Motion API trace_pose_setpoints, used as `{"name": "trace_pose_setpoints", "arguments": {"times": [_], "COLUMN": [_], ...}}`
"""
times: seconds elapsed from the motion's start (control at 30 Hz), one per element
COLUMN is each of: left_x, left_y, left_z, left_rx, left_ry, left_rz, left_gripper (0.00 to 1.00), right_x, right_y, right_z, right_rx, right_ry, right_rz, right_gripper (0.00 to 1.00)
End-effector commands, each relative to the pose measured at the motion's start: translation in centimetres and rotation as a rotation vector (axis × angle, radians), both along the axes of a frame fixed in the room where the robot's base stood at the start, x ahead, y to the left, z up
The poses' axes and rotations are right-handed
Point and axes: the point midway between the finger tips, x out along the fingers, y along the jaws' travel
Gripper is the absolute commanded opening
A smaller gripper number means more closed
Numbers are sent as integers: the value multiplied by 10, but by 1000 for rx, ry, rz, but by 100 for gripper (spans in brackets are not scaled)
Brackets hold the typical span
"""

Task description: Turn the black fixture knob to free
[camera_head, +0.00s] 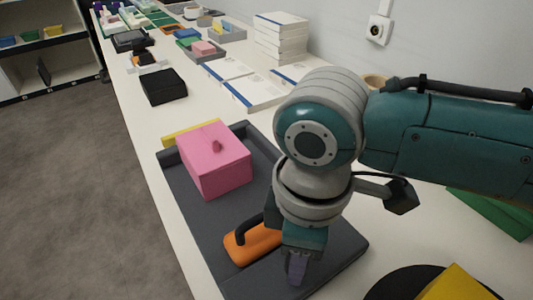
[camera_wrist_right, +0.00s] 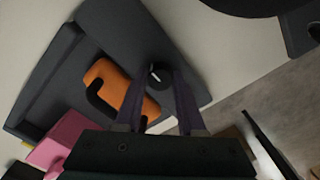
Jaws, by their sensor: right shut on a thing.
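The black fixture knob (camera_wrist_right: 158,74) shows in the right wrist view as a small round black piece with a pale mark. It sits near one end of the dark grey fixture tray (camera_head: 200,215). My right gripper (camera_head: 296,272) points down over the near end of the tray. In the wrist view its two purple fingers (camera_wrist_right: 161,82) stand on either side of the knob, closed on it. In the head view the knob is hidden by the gripper. My left gripper is not in view.
An orange block with a black handle (camera_head: 237,252) lies on the tray beside my right gripper. A pink box (camera_head: 222,170) stands at the tray's far end. A black round piece with a yellow block (camera_head: 456,285) is at the lower right. A black box (camera_head: 163,87) stands farther back.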

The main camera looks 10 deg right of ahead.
Motion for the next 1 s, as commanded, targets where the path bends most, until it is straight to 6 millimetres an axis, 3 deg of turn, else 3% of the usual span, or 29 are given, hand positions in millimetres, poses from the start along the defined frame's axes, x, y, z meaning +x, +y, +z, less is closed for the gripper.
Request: {"name": "trace_pose_setpoints", "arguments": {"times": [0.1,0.57,1.0], "left_x": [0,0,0], "left_y": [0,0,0], "left_z": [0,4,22], "left_rx": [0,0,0], "left_ry": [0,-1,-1], "left_rz": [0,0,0], "left_gripper": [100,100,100], "right_x": [0,0,0], "right_y": [0,0,1], "right_z": [0,1,3], "right_rx": [0,1,2], "right_ry": [0,1,2], "right_rz": [0,42,364], "right_gripper": [0,0,0]}}
